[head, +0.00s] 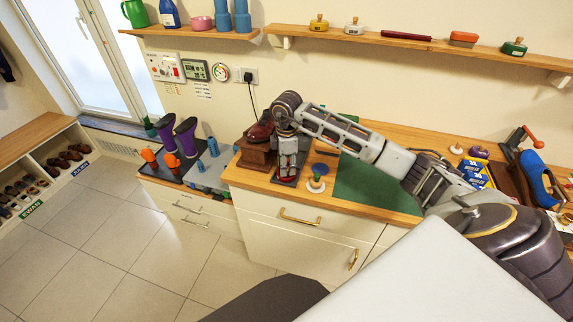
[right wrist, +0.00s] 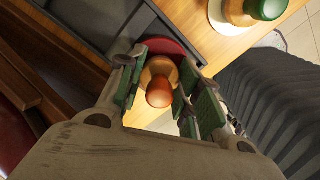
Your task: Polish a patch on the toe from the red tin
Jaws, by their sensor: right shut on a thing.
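My right gripper (head: 287,176) points down over the counter, in front of the shoe. Its fingers in the right wrist view (right wrist: 160,95) are closed around a wooden applicator with an orange knob (right wrist: 159,92). A red round thing, which looks like the red tin (right wrist: 178,46), shows just beneath the applicator; red also shows under the fingertips in the head view (head: 286,179). I cannot tell whether applicator and tin touch. The brown shoe (head: 260,129) sits on a wooden block (head: 256,153), left of the gripper. My left gripper is not in view.
A white disc with a green-topped wooden knob (head: 316,184) stands right of the gripper, near the counter's front edge. A dark blue disc (head: 321,168) lies behind it. A green mat (head: 362,185) lies further right, partly under my arm. Purple boots (head: 187,137) stand at left.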

